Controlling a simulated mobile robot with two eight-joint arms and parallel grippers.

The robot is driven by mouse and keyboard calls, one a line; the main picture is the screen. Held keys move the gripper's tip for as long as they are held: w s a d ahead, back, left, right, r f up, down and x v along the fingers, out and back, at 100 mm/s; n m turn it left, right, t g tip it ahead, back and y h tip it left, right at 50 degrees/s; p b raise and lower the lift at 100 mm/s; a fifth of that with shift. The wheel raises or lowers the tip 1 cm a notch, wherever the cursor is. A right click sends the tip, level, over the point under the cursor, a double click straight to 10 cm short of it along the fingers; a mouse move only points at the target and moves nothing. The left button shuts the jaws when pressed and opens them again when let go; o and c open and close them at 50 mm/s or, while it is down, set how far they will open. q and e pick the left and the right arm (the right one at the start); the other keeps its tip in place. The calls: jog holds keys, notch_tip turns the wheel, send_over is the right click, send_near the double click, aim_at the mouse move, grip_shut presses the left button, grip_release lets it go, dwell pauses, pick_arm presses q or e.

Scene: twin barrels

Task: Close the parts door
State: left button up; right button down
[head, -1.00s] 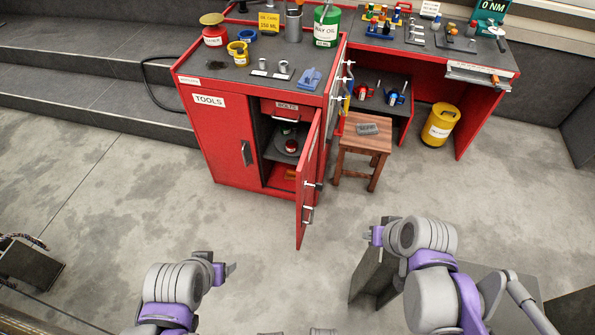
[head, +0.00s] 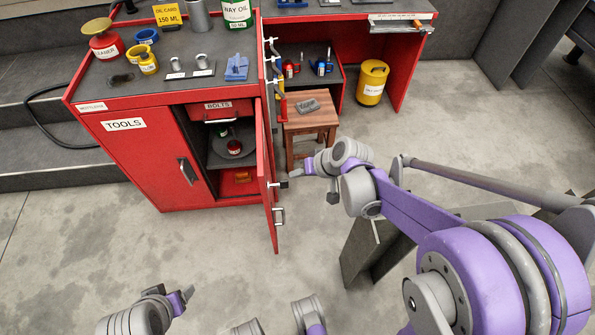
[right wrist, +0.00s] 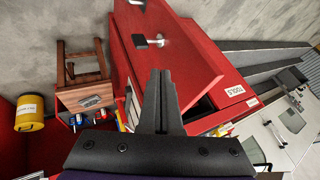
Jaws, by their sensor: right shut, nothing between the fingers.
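The parts door (head: 266,175) is a red panel standing open on the right side of the red cabinet (head: 145,165), edge-on in the head view. Its dark and metal handles (head: 279,215) are on its right-hand face. In the right wrist view the door (right wrist: 185,55) lies beyond the fingertips, with a dark knob-like fitting (right wrist: 150,41) on it. My right gripper (head: 294,174) is shut and empty just right of the door; its fingers (right wrist: 158,78) are together. Contact with the door is unclear. My left gripper (head: 188,294) is low at the left, away from the cabinet; its jaw gap is unclear.
A wooden stool (head: 309,125) with a grey block stands right of the door. A yellow can (head: 372,82) stands under the red workbench (head: 405,60). The open compartment shows shelves and a bolts drawer (head: 218,112). Bare floor lies in front of the cabinet.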

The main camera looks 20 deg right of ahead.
jog(key=w+a+f+b, duration=0.1)
jog(key=w+a+f, duration=0.3)
jog(key=a, duration=0.1)
jog(key=shift+a+f, duration=0.15)
jog(key=shift+a, duration=0.25)
jog(key=shift+a, duration=0.2)
